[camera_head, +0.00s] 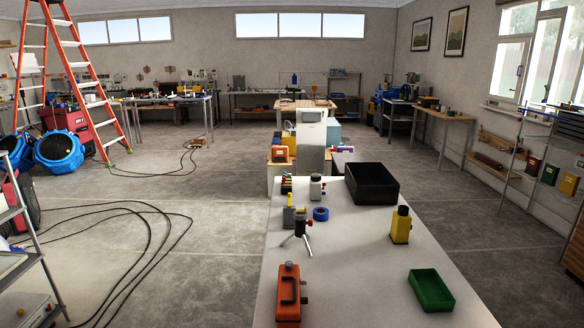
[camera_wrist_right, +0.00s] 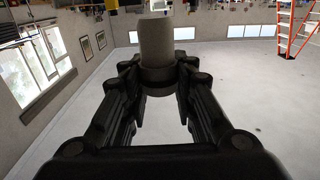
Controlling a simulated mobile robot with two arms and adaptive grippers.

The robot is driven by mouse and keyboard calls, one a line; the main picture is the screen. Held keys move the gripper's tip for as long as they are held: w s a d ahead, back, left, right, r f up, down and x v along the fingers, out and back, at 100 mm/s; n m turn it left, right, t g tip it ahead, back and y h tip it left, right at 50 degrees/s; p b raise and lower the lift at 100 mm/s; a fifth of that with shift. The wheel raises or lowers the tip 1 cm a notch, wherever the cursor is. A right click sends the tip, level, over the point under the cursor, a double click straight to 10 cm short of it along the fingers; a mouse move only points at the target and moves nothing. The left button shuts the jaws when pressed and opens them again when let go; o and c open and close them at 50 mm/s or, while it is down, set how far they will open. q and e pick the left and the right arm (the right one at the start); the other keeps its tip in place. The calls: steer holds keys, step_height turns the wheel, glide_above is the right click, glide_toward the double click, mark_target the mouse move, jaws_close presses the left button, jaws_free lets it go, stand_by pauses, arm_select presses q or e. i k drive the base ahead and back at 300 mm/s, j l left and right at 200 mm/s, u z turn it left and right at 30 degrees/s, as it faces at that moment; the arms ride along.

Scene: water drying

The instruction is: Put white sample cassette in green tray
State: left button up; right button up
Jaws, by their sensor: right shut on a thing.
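The green tray (camera_head: 431,290) sits at the near right of the white table in the head view, and it looks empty. My right gripper (camera_wrist_right: 160,72) shows only in the right wrist view, which is upside down. It is shut on a pale grey, rounded thing (camera_wrist_right: 156,42) with a dark band between the fingers. I cannot tell for sure whether this is the white sample cassette. I make out no certain cassette on the table. My left gripper is not in view.
The white table (camera_head: 350,275) also bears an orange case (camera_head: 288,300), a yellow container (camera_head: 400,228), a black bin (camera_head: 371,198), a blue tape roll (camera_head: 321,214), a white bottle (camera_head: 316,188) and a small dark device on legs (camera_head: 301,228). The table's middle is clear.

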mark_target(429, 294)
steer(key=k+l, duration=0.1)
steer(key=l, duration=0.35)
steer(key=k+l, duration=0.15)
steer(key=l, duration=0.25)
steer(key=k+l, duration=0.1)
steer(key=l, duration=0.35)
steer(key=k+l, duration=0.15)
steer(key=l, duration=0.25)
steer(key=k+l, duration=0.1)
steer(key=l, duration=0.35)
